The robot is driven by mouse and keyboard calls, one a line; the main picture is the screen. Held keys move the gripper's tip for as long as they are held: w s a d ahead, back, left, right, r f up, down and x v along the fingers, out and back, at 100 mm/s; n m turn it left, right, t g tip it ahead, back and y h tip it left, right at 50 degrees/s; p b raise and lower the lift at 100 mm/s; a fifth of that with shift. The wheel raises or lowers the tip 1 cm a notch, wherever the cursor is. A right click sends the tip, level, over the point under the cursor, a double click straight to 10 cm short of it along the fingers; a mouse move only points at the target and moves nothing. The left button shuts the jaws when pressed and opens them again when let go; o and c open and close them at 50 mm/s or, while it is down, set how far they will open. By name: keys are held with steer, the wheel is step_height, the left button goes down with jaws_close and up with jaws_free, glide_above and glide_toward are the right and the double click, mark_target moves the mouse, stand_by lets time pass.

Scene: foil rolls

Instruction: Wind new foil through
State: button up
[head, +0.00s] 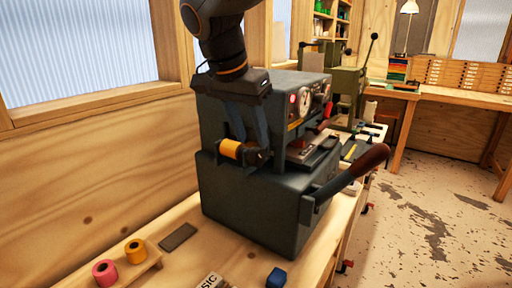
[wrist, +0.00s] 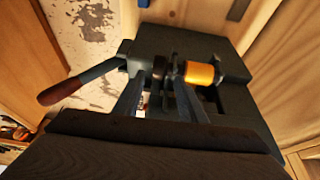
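A dark grey foil press (head: 250,200) stands on the bench, with a long brown-handled lever (head: 362,165) at its right. An orange-gold foil roll (head: 229,149) sits on the press's near side; the roll also shows in the wrist view (wrist: 203,73). Next to it is a dark spool-like part (wrist: 158,69). My gripper (head: 254,142) points down at this side of the press. Its fingers are apart, one each side of the dark part in the wrist view (wrist: 159,82); contact cannot be told.
A grey flat bar (head: 178,236), a blue block (head: 276,278) and a lettered card (head: 210,281) lie on the bench near the press. A green machine with a lever (head: 347,88) stands behind it. The wooden wall is close on the left; open floor (head: 430,200) lies right.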

mark_target(258, 148)
steer(key=x, duration=0.4)
steer(key=shift+d+p, duration=0.3)
steer(key=shift+p, duration=0.05)
steer(key=shift+x, duration=0.85)
steer(key=shift+a, duration=0.1)
steer(key=shift+c, duration=0.5)
jaws_close()
steer(key=shift+w+r+p, duration=0.1)
steer(key=shift+p, duration=0.4)
